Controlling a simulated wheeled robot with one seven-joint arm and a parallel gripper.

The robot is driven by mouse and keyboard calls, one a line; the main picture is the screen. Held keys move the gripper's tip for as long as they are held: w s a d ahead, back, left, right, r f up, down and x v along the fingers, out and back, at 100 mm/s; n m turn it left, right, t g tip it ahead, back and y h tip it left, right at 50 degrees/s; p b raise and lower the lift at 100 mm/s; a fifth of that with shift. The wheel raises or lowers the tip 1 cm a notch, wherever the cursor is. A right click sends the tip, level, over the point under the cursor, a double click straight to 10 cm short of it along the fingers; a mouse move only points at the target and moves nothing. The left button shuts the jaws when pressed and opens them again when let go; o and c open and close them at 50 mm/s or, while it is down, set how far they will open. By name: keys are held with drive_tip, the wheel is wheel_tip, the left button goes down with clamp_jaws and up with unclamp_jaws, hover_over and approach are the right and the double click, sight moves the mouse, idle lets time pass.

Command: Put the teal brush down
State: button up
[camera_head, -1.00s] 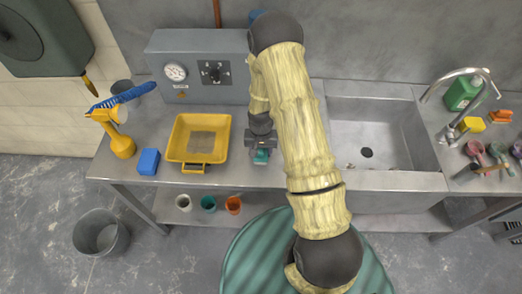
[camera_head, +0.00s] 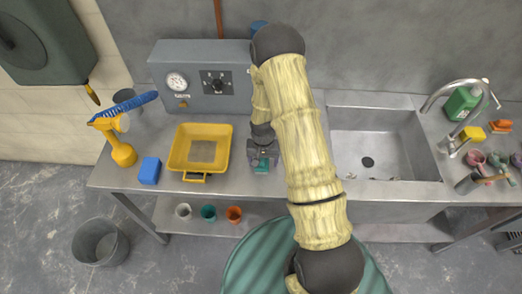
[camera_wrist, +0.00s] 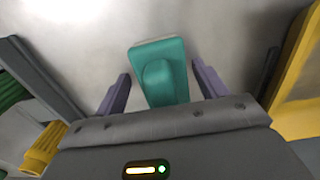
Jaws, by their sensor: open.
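The teal brush (camera_head: 262,165) lies on the steel counter, just right of the yellow tray. In the wrist view the teal brush (camera_wrist: 160,70) shows its block and rounded grip from above. My gripper (camera_head: 262,155) is right over it, pointing down. In the wrist view my gripper (camera_wrist: 162,90) has its two purple-grey fingers apart, one on each side of the brush, with a visible gap on both sides. The bristles and underside of the brush are hidden.
The yellow tray (camera_head: 177,158) stands close left of my gripper, with a blue block (camera_head: 149,170) beyond it. A grey gauge box (camera_head: 200,52) stands behind. The sink (camera_head: 375,165) is to the right. Counter in front of the tray is narrow.

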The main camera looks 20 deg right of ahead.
drive_tip(key=shift+d+r+b, duration=0.1)
drive_tip(key=shift+r+b, duration=0.2)
drive_tip(key=r+b, duration=0.1)
drive_tip(key=r, duration=0.6)
drive_tip(key=r+b, duration=0.1)
drive_tip(key=r, duration=0.2)
drive_tip(key=shift+w+a+r+b, duration=0.2)
drive_tip(key=shift+a+r+b, duration=0.1)
drive_tip(key=shift+a+b, duration=0.05)
drive_tip(key=shift+s+d+r, duration=0.1)
drive_tip(key=shift+s+r, duration=0.1)
drive_tip(key=shift+r, duration=0.35)
drive_tip(key=shift+w, duration=0.15)
drive_tip(key=s+r+n+t, duration=0.2)
drive_tip(key=s+r+n, duration=0.1)
drive_tip(key=s+r, duration=0.9)
drive_tip(key=shift+s+r+n+t, duration=0.2)
drive_tip(key=shift+s+n+t, duration=0.15)
drive_tip(key=shift+s, duration=0.85)
